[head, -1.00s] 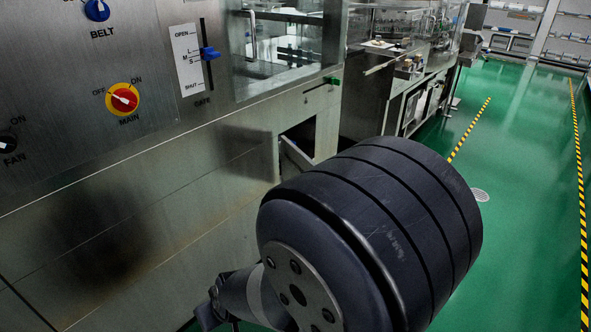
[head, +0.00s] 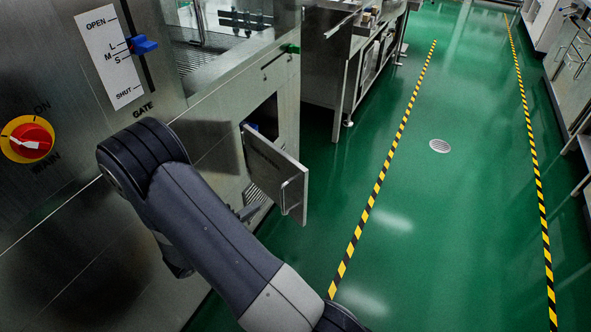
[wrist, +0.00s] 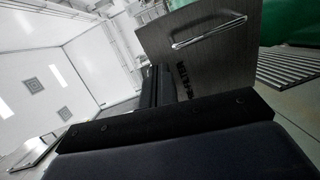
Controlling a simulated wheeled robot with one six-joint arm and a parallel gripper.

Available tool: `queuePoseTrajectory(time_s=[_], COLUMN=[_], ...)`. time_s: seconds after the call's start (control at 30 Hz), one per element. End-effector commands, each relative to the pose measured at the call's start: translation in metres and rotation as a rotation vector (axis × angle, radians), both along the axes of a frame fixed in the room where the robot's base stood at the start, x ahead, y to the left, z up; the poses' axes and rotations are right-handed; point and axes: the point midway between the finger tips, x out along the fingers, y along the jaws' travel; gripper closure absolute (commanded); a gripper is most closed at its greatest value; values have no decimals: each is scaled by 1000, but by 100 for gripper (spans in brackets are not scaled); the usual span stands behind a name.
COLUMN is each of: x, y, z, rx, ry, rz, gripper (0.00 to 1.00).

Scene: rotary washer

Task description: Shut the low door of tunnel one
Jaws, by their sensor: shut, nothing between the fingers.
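The low door (head: 279,172) is a grey metal panel with a bar handle, low on the washer front. It stands open, swung out from a dark opening with a blue thing inside. In the wrist view the door (wrist: 205,50) shows its handle and some dark lettering close beyond my gripper. My gripper (wrist: 157,88) is shut and empty. Its dark fingers point toward the door's face; I cannot tell whether they touch it. In the head view my arm hides most of the gripper, which is low, left of the door.
The washer front has a blue gate lever (head: 143,45) and a red and yellow main switch (head: 30,140). Green floor with striped tape (head: 385,165) lies open to the right of the door. A steel bench (head: 352,60) stands beyond.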

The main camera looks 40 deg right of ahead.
Motion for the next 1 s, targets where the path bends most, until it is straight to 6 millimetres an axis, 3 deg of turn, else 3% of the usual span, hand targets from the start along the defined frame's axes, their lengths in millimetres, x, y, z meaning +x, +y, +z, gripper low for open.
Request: queuePoseTrajectory(time_s=[0.17, 0.33, 1.0], x=[-14, -15, -10], y=[2, -11, -121], z=[1, 1, 1], rx=[-81, -87, -85], ry=[93, 100, 96], rz=[-74, -83, -81], gripper=[100, 100, 100])
